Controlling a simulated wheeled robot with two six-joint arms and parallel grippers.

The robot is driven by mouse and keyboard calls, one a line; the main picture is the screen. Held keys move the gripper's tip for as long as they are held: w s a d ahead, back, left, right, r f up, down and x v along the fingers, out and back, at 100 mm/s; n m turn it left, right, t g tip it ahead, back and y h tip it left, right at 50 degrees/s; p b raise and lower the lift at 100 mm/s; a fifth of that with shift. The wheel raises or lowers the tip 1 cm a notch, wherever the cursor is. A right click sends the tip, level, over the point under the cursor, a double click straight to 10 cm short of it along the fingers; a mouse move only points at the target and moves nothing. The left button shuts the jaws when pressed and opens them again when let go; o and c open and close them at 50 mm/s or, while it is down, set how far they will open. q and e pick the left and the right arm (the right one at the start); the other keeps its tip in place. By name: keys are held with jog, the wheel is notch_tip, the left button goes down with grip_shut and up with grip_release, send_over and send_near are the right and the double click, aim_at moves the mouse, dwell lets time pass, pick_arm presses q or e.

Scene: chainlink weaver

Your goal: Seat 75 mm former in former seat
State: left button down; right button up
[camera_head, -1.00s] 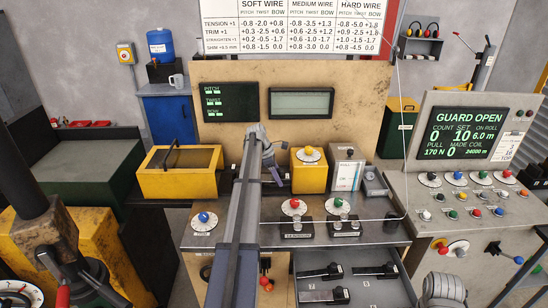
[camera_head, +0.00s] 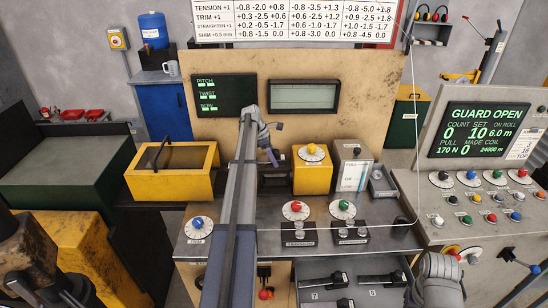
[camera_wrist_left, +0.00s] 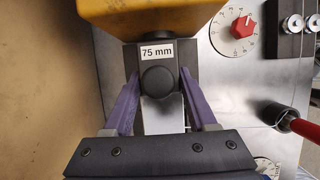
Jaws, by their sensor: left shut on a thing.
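My left gripper (camera_head: 271,156) is low in front of the tan back panel, left of the yellow box with the dial. In the left wrist view its two purple fingers (camera_wrist_left: 157,110) are closed on the 75 mm former (camera_wrist_left: 158,82), a dark piece with a round black knob and a white "75 mm" label. The fingers and wrist hide much of the former. In the head view the former cannot be made out clearly. The former seat cannot be told apart, and whether the former touches it cannot be seen.
The yellow box (camera_head: 312,176) stands close to the right of the left gripper; a yellow guarded box (camera_head: 150,186) is to its left. A red dial (camera_head: 295,208) is in front. An open drawer (camera_head: 350,268) holds several black-handled pieces. A red-handled lever (camera_wrist_left: 300,128) is nearby.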

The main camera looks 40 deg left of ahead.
pick_arm(q)
jog(key=shift+w+f+b, duration=0.1)
jog(key=shift+f+b, duration=0.25)
jog(key=shift+f, duration=0.1)
notch_tip(320, 180, down, 7)
jog(key=b, duration=0.6)
jog(key=shift+r+b, duration=0.15)
jog(key=shift+b, duration=0.2)
jog(key=shift+f+b, duration=0.7)
dwell(1.0)
